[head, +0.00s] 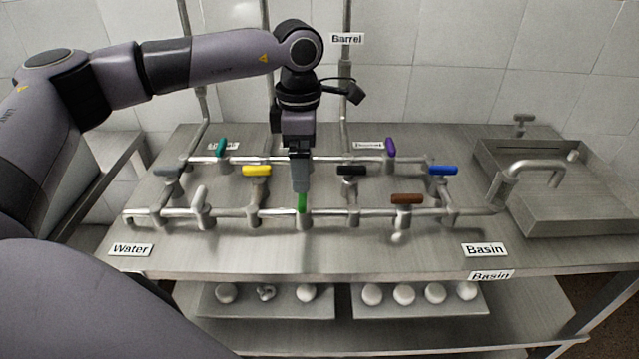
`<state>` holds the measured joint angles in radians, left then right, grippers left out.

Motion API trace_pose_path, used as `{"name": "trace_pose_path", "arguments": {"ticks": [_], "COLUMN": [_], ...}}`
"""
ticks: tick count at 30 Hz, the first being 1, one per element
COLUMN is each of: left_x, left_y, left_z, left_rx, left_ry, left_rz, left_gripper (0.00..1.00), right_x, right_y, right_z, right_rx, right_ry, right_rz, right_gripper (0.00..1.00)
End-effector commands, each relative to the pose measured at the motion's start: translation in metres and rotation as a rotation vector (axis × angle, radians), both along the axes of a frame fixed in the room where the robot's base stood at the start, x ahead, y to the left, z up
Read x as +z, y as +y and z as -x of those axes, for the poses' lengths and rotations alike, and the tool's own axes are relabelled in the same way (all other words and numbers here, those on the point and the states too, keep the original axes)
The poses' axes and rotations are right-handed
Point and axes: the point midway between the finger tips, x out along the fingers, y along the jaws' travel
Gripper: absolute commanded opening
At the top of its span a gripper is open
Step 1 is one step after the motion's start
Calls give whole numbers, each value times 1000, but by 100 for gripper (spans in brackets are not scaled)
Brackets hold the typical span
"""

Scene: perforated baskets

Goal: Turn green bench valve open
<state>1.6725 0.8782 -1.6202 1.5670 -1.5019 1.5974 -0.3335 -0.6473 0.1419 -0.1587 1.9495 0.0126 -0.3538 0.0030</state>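The green valve handle (302,203) sits on the front pipe of the bench, left of the middle. Its visible part points along the view, across the pipe. My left gripper (300,184) reaches down from above, with its fingertips right at the far end of the green handle. The fingers look close together and hide part of the handle. I cannot tell whether they grip it. A teal handle (222,147) stands on the back pipe to the left. My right gripper does not show.
Nearby handles are yellow (257,170), black (351,170), brown (407,198), white (200,195), purple (391,147), blue (443,170) and grey (169,171). A basin (560,222) with a faucet (535,166) is at the right.

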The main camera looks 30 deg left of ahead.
Motion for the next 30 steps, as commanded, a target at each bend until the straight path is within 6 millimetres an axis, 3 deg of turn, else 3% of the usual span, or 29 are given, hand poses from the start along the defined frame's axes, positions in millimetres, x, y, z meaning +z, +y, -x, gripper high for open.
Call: {"name": "trace_pose_path", "arguments": {"ticks": [4,15,26,30], "left_x": [-10,-62,-70,-70], "left_y": [3,2,2,2], "left_z": [0,1,0,0], "left_rx": [3,2,2,2], "left_ry": [3,3,0,0], "left_rz": [-10,-6,-5,-4], "left_gripper": [94,94,94,51], "right_x": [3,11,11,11], "right_y": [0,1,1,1], "right_z": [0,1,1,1], "right_rx": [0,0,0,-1], "right_ry": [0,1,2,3], "right_rz": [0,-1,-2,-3], "right_gripper": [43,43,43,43]}}
